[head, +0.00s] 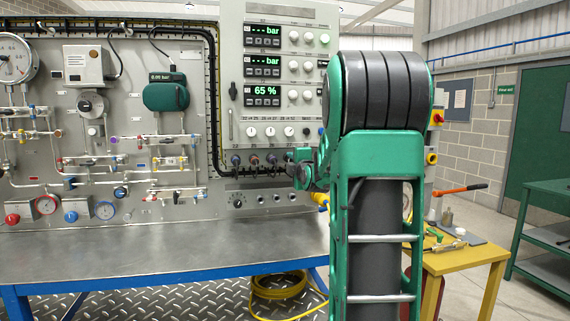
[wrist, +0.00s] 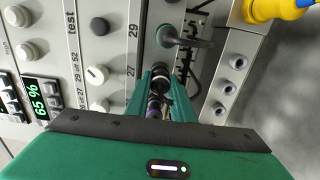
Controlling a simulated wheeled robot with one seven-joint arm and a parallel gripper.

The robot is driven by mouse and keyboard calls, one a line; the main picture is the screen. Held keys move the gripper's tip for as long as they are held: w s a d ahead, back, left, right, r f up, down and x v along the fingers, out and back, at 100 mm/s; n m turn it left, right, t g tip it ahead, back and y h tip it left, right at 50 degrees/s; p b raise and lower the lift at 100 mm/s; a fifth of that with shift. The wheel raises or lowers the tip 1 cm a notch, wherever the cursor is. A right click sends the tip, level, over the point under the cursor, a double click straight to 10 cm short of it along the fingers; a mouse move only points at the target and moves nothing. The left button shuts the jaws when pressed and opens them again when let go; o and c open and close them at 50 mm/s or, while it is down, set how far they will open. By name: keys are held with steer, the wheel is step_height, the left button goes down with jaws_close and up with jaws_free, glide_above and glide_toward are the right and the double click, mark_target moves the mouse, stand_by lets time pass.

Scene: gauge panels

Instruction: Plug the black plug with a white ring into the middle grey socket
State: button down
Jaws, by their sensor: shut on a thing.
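My gripper (wrist: 157,82) is shut on a dark plug (wrist: 155,101) in the wrist view. The plug lies between the green fingers, in front of the panel near the label 27; a white ring on it is not clear, and I cannot tell whether its tip touches the panel. In the head view my gripper (head: 298,168) is at the panel's lower right, partly hidden by my arm. The grey sockets form a row on a metal strip in the wrist view, with the middle grey socket (wrist: 228,88) to the right of the gripper, apart from it. That socket also shows in the head view (head: 276,197).
Another dark plug (wrist: 168,37) with a lead sits in the panel just beyond the fingers. Several plugs with hanging leads (head: 254,160) line the panel's lower edge. A yellow connector (wrist: 275,9) is beyond the sockets. The metal bench top (head: 150,248) is clear.

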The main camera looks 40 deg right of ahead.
steer(key=shift+v, duration=2.35)
steer(key=v, duration=0.3)
steer(key=shift+s, duration=0.15)
steer(key=shift+w+a+f, duration=0.1)
steer(key=shift+a+f, duration=0.05)
steer(key=shift+f, duration=0.8)
steer(key=shift+w+a+f, duration=0.1)
steer(key=shift+a+f, duration=0.1)
steer(key=shift+f, duration=0.75)
steer(key=shift+w+a+f, duration=0.1)
steer(key=shift+a+f, duration=0.05)
steer(key=shift+f, duration=0.8)
steer(key=shift+w+a+f, duration=0.1)
steer(key=shift+a+f, duration=0.05)
steer(key=shift+f, duration=0.8)
steer(key=shift+w+a+f, duration=0.1)
steer(key=shift+a+f, duration=0.1)
steer(key=shift+f, duration=0.75)
steer(key=shift+w+a+f, duration=0.1)
steer(key=shift+a+f, duration=0.05)
steer(key=shift+f, duration=0.8)
steer(key=shift+f, duration=0.1)
